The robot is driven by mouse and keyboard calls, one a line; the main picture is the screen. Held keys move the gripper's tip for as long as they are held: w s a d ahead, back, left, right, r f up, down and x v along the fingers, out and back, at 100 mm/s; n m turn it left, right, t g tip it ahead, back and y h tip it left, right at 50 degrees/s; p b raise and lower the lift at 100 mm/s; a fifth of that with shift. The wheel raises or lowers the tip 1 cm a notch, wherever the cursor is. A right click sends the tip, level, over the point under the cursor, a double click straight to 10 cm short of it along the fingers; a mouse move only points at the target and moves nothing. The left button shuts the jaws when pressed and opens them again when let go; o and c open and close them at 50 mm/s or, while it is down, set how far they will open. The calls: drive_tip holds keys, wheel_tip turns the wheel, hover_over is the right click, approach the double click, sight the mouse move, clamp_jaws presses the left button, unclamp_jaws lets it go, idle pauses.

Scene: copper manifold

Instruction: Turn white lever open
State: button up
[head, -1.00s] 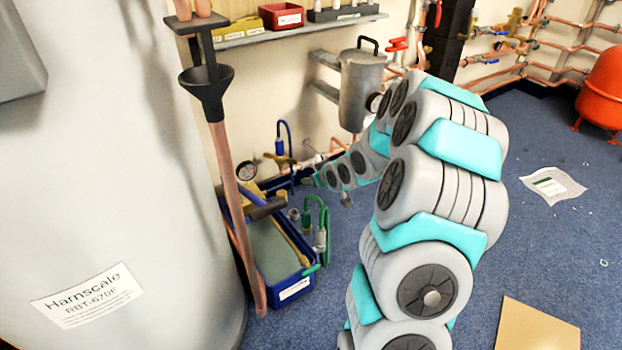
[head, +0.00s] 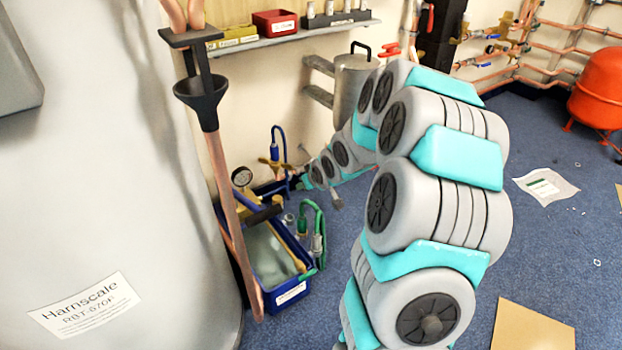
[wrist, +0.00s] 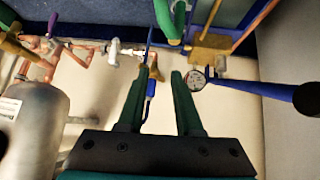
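A white fitting (wrist: 115,52), which may be the white lever, sits on the copper pipework in the wrist view, left of my fingers and beyond them. In the head view I cannot make out the white lever clearly. My gripper (wrist: 157,75) is open, its two green fingers apart with nothing held between them. A blue-handled part (wrist: 150,86) and a brass fitting show in the gap, seemingly farther off.
A pressure gauge (head: 242,177) stands by the blue toolbox (head: 290,297), with green hose fittings (head: 313,225) beside it. The gauge (wrist: 195,80) is close right of my fingers in the wrist view. A grey canister (head: 352,85) hangs on the wall. A large white tank (head: 110,200) fills the left.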

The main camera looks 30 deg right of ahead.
drive_tip(key=w+d+f+m, duration=0.1)
drive_tip(key=w+d, duration=0.1)
drive_tip(key=w+d+f+m+t, duration=0.1)
drive_tip(key=w+d, duration=0.1)
drive_tip(key=w+d+f+m+t+b, duration=0.1)
drive_tip(key=w+d+m, duration=0.1)
drive_tip(key=shift+w+f, duration=0.1)
drive_tip(key=c, duration=0.5)
drive_tip(key=w+d+f+m+t, duration=0.2)
drive_tip(key=w+d+f+m, duration=0.1)
drive_tip(key=d, duration=0.3)
drive_tip(key=shift+w+m+t+h+b, duration=0.45)
drive_tip(key=shift+w+m, duration=0.3)
drive_tip(key=shift+m, duration=0.15)
drive_tip(key=w+d+f+m+t+y+b, duration=0.1)
drive_tip(key=d+f+m+t+b, duration=0.1)
drive_tip(key=d+f+m+t, duration=0.45)
drive_tip(key=w+a+f+m+g+b, duration=0.1)
drive_tip(key=w+a+m, duration=0.1)
drive_tip(key=w, duration=0.6)
drive_tip(key=shift+w+a+g, duration=0.3)
drive_tip(key=shift+a, duration=0.05)
